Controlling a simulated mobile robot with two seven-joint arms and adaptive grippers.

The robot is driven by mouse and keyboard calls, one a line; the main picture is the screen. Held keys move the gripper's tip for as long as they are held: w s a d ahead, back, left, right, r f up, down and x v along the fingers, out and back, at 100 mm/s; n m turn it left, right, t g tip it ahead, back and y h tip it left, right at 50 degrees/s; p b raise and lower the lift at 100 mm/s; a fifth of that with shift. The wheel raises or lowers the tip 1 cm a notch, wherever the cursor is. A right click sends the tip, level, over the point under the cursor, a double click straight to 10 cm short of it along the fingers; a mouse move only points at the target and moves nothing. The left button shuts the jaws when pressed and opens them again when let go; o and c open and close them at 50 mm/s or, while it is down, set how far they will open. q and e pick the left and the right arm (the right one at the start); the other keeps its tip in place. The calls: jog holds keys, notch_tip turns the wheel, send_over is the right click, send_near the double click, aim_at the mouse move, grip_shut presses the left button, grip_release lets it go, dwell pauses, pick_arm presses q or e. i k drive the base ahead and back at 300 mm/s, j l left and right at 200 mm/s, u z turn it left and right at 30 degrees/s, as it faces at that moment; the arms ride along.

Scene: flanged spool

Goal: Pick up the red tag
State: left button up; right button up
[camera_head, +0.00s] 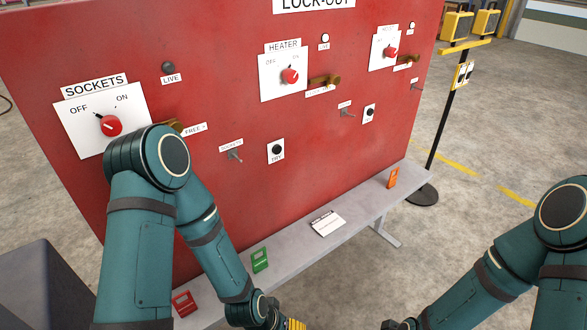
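The red tag (185,303) lies on the grey shelf (290,249) at the foot of the red panel, near the shelf's left end. My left arm passes over the shelf just right of the red tag, and its wrist is at the bottom edge. Only the base of my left gripper (273,311) shows beyond that wrist, right of the red tag and apart from it. Its fingers are cut off by the frame, so I cannot tell their opening. My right arm comes in at the lower right, and its gripper is below the frame.
A green tag (260,260), a white card (327,222) and an orange tag (393,178) lie along the shelf. The red lock-out panel (225,75) stands behind it with knobs and brass levers. A black post (437,120) stands at the right. A dark box (40,285) is lower left.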

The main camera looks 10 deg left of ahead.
aim_at(186, 307)
jog(key=u, duration=1.5)
